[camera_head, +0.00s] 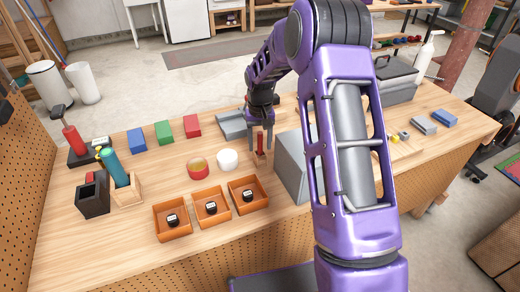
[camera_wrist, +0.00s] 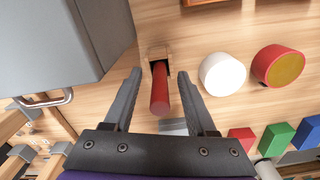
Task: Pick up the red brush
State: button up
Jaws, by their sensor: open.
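The red brush (camera_head: 260,143) shows as a red handle standing in a small wooden holder (camera_head: 261,160) on the workbench, left of the grey box. In the wrist view the red handle (camera_wrist: 160,90) rises from the wooden holder (camera_wrist: 157,55), and its lower end is hidden inside. My gripper (camera_head: 261,146) is open and points down at the brush. In the wrist view my gripper's two fingers (camera_wrist: 160,78) are on either side of the handle, with a visible gap on both sides.
A grey metal box (camera_head: 293,167) stands close to the right of the brush. A white cylinder (camera_head: 227,159) and a red-and-yellow cylinder (camera_head: 198,168) stand to its left. Orange trays (camera_head: 248,206) lie in front, and a grey dustpan-like tray (camera_head: 232,124) lies behind.

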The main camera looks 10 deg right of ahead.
grip_shut()
jog(key=shift+r, duration=0.15)
notch_tip(320, 180, up, 10)
jog(key=shift+f+p, duration=0.1)
jog(key=shift+p, duration=0.3)
